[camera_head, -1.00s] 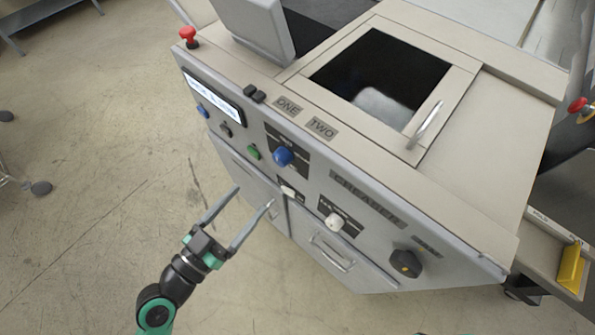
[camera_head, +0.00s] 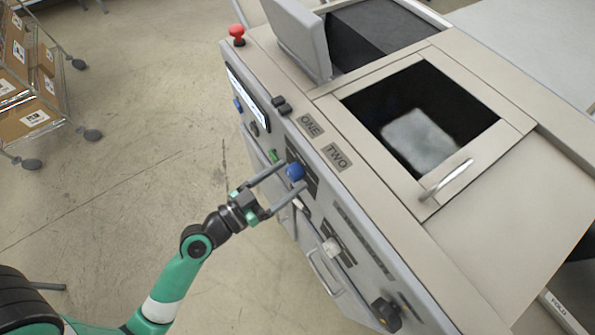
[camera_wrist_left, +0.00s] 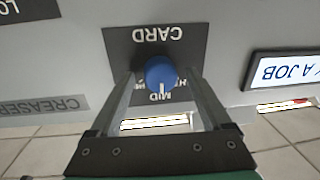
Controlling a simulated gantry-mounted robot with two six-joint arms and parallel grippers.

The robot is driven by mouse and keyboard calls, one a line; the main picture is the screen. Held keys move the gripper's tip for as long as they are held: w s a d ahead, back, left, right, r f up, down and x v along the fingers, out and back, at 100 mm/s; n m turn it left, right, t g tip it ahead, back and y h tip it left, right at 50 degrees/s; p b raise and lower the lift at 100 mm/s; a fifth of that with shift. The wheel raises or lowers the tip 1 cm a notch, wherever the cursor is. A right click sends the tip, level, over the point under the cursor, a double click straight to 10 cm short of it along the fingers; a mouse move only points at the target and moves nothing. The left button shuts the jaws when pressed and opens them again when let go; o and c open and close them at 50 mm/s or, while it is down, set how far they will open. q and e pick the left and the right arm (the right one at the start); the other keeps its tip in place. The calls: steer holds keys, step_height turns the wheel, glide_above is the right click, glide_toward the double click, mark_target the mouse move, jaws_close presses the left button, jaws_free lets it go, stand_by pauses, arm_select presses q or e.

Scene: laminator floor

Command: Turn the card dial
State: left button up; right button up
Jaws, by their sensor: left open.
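The card dial is a round blue knob (camera_head: 295,171) on the front panel of the grey machine. In the left wrist view the blue knob (camera_wrist_left: 161,74) sits on a dark plate (camera_wrist_left: 155,40) marked CARD, upside down in that view, with a white pointer line on the knob. My left gripper (camera_head: 294,178) is open, its two fingers pointing at the panel on either side of the knob. I cannot tell whether a finger touches it. My right gripper is not in view.
A white knob (camera_head: 331,246) and a black knob (camera_head: 385,312) sit further along the panel. A green button (camera_head: 273,155), a display (camera_head: 245,97) and a red emergency stop (camera_head: 237,32) are nearby. A cart with boxes (camera_head: 28,90) stands at the left.

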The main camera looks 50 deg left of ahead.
arm_select(q)
steer(key=shift+s, duration=0.1)
steer(key=shift+c, duration=1.1)
jaws_close()
steer(key=shift+n, duration=0.4)
steer(key=n+p, duration=0.1)
steer(key=n, duration=0.1)
steer(key=n+p, duration=0.1)
steer(key=n, duration=0.1)
steer(key=shift+r+n+g+p, duration=0.2)
steer(key=shift+n+g+p, duration=0.1)
steer(key=shift+p, duration=0.05)
steer(key=n+p, duration=0.1)
steer(key=n, duration=0.2)
steer(key=shift+a+n+h+p, duration=0.1)
steer(key=shift+n+h+p, duration=0.3)
steer(key=shift+n+p, duration=0.7)
steer(key=shift+f+n+b, duration=0.1)
steer(key=shift+n+b, duration=0.2)
steer(key=shift+n, duration=0.2)
